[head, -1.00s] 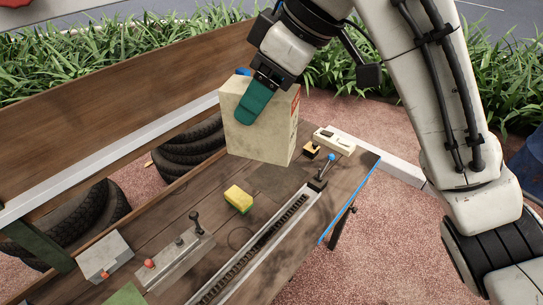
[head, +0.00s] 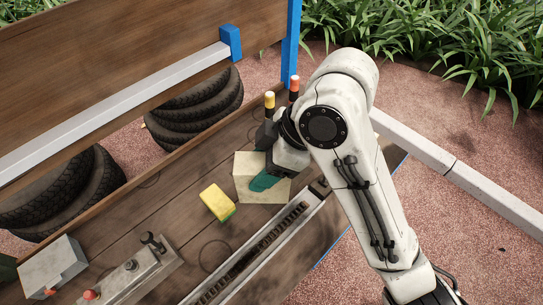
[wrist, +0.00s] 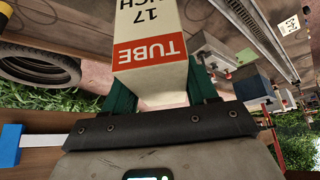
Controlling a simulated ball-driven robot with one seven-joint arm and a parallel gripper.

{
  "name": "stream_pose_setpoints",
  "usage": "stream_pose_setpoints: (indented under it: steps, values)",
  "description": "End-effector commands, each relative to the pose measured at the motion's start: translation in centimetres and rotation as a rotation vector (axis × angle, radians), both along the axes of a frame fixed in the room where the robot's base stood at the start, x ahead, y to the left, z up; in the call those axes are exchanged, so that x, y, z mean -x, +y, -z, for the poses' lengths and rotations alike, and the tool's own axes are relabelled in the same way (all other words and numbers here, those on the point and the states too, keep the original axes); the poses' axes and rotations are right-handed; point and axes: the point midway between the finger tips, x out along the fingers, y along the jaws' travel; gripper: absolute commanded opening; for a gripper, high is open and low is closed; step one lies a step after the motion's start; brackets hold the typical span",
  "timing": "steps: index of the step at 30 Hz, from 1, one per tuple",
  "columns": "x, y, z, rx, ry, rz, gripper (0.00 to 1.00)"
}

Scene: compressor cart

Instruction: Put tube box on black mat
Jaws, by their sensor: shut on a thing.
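The tube box (head: 246,168) is a pale cream carton at the far part of the wooden bench, behind the yellow sponge. My gripper (head: 264,180) comes from the upper right and is shut on the box, with a teal finger against its side. In the wrist view, the box (wrist: 150,52) shows a red label reading TUBE and "17" above it, between the teal fingers of my gripper (wrist: 163,92). I cannot tell whether the box touches the bench. I cannot make out the black mat; the box and my arm cover that part of the bench.
A yellow and green sponge (head: 217,203) lies close left of the box. Posts with yellow (head: 270,100) and red (head: 294,82) tops stand behind my gripper.

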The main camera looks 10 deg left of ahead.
Motion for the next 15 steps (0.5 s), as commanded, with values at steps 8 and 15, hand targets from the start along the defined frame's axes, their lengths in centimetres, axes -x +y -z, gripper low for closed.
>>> stream_pose_setpoints:
  steps: [8,15]
  values:
    - [-5.7,0.1,2.4,0.001,0.003,0.003,0.00]
    - [-9.9,0.1,5.7,0.002,0.004,0.003,0.00]
